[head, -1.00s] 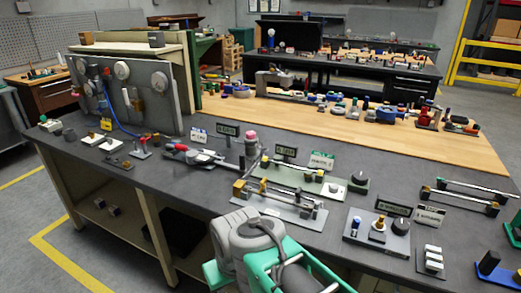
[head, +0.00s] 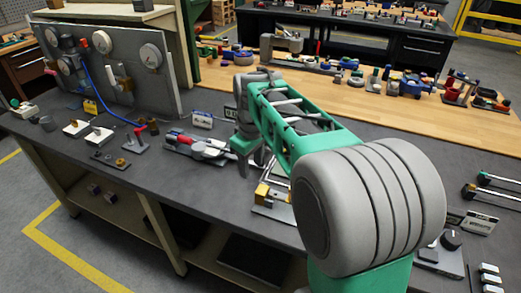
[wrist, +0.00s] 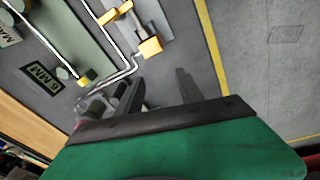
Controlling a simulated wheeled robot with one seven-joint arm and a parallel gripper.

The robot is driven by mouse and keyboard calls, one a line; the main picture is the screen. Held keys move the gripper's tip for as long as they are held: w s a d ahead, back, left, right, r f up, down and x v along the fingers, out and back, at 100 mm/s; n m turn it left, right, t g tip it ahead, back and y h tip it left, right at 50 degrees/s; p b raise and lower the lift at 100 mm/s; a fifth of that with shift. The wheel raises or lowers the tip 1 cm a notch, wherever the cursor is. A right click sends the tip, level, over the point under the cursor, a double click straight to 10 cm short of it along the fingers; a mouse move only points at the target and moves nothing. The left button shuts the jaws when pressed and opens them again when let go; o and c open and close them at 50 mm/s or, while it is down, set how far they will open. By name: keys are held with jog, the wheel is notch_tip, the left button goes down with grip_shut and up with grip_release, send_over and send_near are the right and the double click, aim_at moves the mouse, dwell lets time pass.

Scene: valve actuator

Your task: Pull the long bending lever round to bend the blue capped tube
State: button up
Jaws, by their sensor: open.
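My gripper (wrist: 158,90) is open and empty, with its two dark fingers apart in the wrist view. In the head view my gripper (head: 252,158) is small and partly hidden, beside a grey bench device with a red-gripped handle (head: 184,138). Grey metal parts (wrist: 100,102) lie under and beside the left finger in the wrist view. I see no contact. I cannot tell surely which part is the long bending lever. I cannot make out the blue capped tube; my arm covers part of that area.
A fixture with brass blocks (head: 266,193) stands just right of my gripper, also in the wrist view (wrist: 151,46). A gauge panel (head: 110,70) with a blue hose stands at the left. Small fixtures lie along the dark bench (head: 60,165). Its front edge is near.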

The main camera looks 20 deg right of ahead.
jog(key=w+d+n+p, duration=0.1)
jog(key=w+d+n, duration=0.1)
jog(key=w, duration=0.2)
jog(key=w+d+f+n+g, duration=0.1)
jog(key=w+d, duration=0.2)
jog(key=w, duration=0.1)
jog(key=w+d+f+n+p, duration=0.1)
jog(key=w+d+n, duration=0.1)
jog(key=w+d, duration=0.1)
jog(key=shift+w+d+f+n+g+p, duration=0.1)
jog(key=shift+w+f+n+g+p, duration=0.1)
jog(key=shift+w, duration=0.2)
jog(key=shift+w+f+n+g+p, duration=0.1)
jog(key=shift+w+p, duration=0.05)
jog(key=shift+w, duration=0.2)
jog(key=shift+w+d+f, duration=0.15)
jog(key=shift+f, duration=0.1)
notch_tip(320, 180, down, 7)
jog(key=shift+f+p, duration=0.2)
jog(key=shift+p, duration=0.45)
jog(key=shift+c, duration=0.2)
grip_shut()
